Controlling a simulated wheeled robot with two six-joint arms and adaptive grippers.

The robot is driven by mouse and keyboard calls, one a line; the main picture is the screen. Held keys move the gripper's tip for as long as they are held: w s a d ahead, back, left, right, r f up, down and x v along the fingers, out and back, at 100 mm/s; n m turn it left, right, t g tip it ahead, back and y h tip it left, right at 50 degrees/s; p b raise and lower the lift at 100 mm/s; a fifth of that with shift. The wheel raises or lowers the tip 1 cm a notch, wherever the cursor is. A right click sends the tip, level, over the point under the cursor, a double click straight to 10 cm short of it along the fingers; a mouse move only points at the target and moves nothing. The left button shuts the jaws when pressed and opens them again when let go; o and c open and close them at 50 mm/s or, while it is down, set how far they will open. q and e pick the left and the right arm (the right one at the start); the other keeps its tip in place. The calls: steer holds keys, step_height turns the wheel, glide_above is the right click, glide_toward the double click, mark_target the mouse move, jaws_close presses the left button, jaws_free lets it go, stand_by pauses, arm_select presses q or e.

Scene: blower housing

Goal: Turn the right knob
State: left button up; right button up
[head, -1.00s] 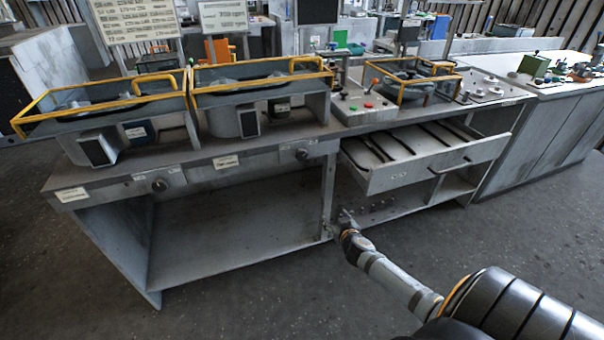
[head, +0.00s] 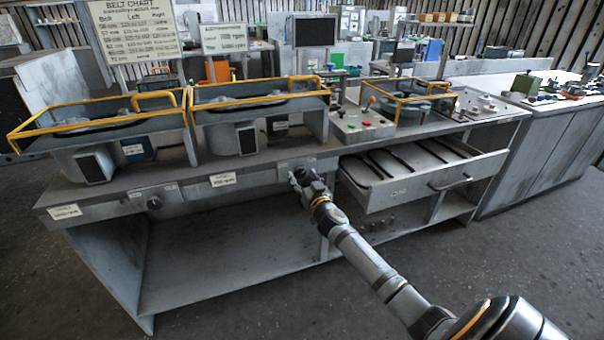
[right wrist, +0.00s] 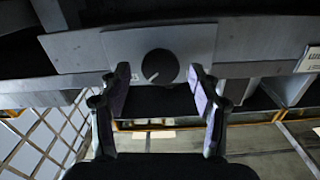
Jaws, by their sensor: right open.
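The right knob (right wrist: 160,67) is a dark round dial with a light pointer line on a grey plate, seen in the right wrist view. The pointer slants toward the lower left. My right gripper (head: 299,177) is at the bench front in the head view, where it hides the right knob. In the right wrist view my right gripper (right wrist: 160,80) is open, with one finger on each side of the knob and a visible gap to each. My left gripper is not in view.
The left knob (head: 154,203) sits on the same front rail. An open drawer (head: 405,193) juts out right of my right gripper. Yellow-framed housings (head: 262,99) stand on top. The lower shelf (head: 215,255) is bare.

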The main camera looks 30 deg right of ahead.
steer(key=shift+w+d, duration=0.1)
steer(key=shift+w, duration=0.5)
steer(key=shift+c, duration=0.3)
steer(key=c, duration=1.1)
steer(key=shift+n, duration=0.4)
steer(key=n, duration=0.3)
steer(key=shift+n, duration=0.4)
steer(key=n, duration=0.4)
steer(key=shift+f+n, duration=0.1)
steer(key=shift+n, duration=0.3)
